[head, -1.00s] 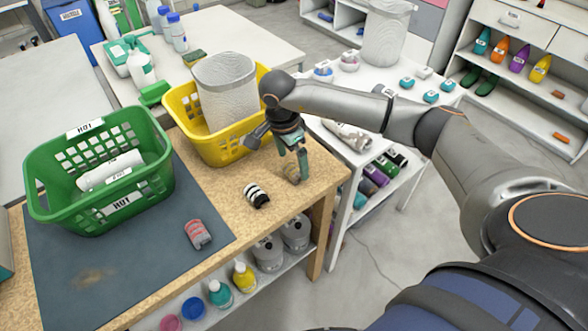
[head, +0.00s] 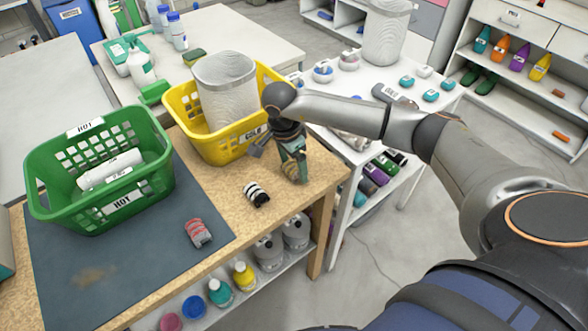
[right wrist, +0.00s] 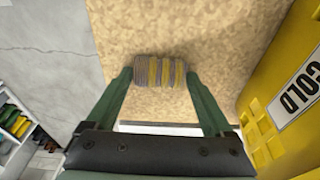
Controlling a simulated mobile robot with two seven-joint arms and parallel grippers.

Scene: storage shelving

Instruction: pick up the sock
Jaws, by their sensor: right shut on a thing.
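A rolled sock (right wrist: 160,71) with grey and yellow stripes is between the two green fingers of my right gripper (right wrist: 160,76) in the right wrist view. The fingers press on its two ends. In the head view my right gripper (head: 292,171) points down at the right end of the wooden table, and the sock is mostly hidden by the fingers. I cannot tell whether the sock touches the tabletop. A black-and-white striped sock (head: 256,194) and a grey-and-red one (head: 197,233) lie apart to its left. My left gripper is out of view.
A yellow basket (head: 190,137) labelled COLD, holding a mesh bin, stands close beside my right gripper. A green basket (head: 78,212) labelled HOT stands on the dark mat (head: 150,262) at left. Bare tabletop (head: 222,190) lies between. A white shelf unit (head: 345,185) stands right.

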